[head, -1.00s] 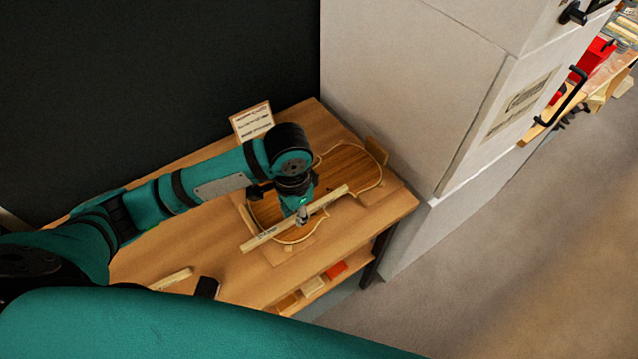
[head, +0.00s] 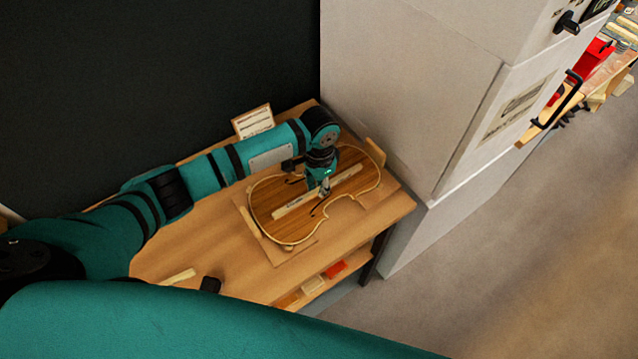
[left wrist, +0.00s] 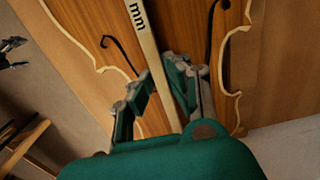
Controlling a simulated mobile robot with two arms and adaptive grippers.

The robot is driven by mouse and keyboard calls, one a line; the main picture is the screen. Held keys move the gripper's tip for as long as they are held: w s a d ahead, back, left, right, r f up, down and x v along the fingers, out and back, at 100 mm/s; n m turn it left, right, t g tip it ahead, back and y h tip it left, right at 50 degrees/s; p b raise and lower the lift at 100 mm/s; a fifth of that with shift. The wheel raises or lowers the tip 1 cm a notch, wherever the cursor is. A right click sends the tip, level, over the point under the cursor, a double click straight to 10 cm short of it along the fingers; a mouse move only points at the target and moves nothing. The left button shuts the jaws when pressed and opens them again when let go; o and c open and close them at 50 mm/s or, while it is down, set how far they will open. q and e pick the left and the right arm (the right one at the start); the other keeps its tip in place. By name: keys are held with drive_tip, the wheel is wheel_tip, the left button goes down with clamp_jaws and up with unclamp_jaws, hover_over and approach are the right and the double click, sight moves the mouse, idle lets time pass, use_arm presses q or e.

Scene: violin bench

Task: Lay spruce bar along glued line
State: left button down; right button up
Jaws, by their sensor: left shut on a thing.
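The pale spruce bar (head: 296,204) lies lengthwise over the violin plate (head: 275,227), between the two f-holes. It also shows in the left wrist view (left wrist: 145,38), with dark lettering on its top face. My left gripper (head: 324,191) is shut on the bar near its middle, pointing down; its fingers (left wrist: 163,98) straddle the bar in the left wrist view. Whether the bar touches the plate cannot be told. No glue line can be made out; the bar and gripper may cover it. My right gripper is not in view.
A small card (head: 254,121) stands at the back of the wooden bench (head: 235,265). A pale wood piece (head: 178,276) and a dark object (head: 210,285) lie at the front left. A tall white cabinet (head: 420,90) stands close on the right. Blocks sit on a shelf below.

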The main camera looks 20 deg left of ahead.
use_arm(q)
drive_tip(key=shift+f, duration=0.15)
drive_tip(key=c, duration=1.3)
unclamp_jaws()
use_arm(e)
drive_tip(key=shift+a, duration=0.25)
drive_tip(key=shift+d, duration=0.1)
use_arm(q)
drive_tip(key=shift+r, duration=0.35)
wheel_tip(320, 180, up, 12)
drive_tip(key=shift+f+b, duration=0.2)
drive_tip(key=shift+b, duration=0.45)
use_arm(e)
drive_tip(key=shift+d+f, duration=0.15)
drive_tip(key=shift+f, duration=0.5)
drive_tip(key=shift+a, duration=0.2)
